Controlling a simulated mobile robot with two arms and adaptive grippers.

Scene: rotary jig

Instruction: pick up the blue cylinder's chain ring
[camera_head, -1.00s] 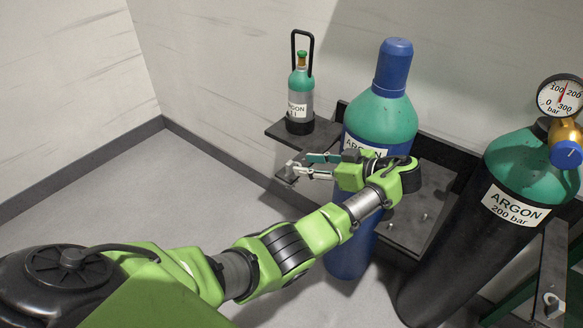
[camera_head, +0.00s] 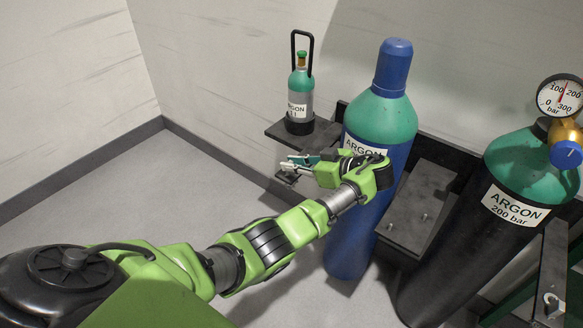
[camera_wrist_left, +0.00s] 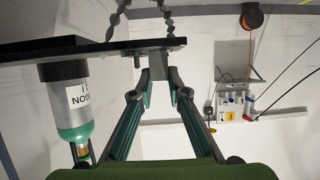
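The blue cylinder (camera_head: 352,225), with green shoulder and blue cap, stands upright against the shelf rack. My left gripper (camera_head: 290,164) is in front of it, its fingers pointing left at the shelf's left end. In the left wrist view the gripper (camera_wrist_left: 160,82) is open, its fingertips apart on either side of a grey bracket (camera_wrist_left: 157,62) at the shelf edge. Dark chain strands (camera_wrist_left: 166,16) show beyond the bracket, in the upper part of that view. I cannot make out the chain ring itself; fingers or bracket may hide it. My right gripper is not in view.
A small argon bottle (camera_head: 300,95) stands on the shelf (camera_head: 276,130) just behind the gripper; it also shows in the wrist view (camera_wrist_left: 70,100). A black argon cylinder (camera_head: 450,255) with a gauge (camera_head: 560,97) stands at right. The floor at left is clear.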

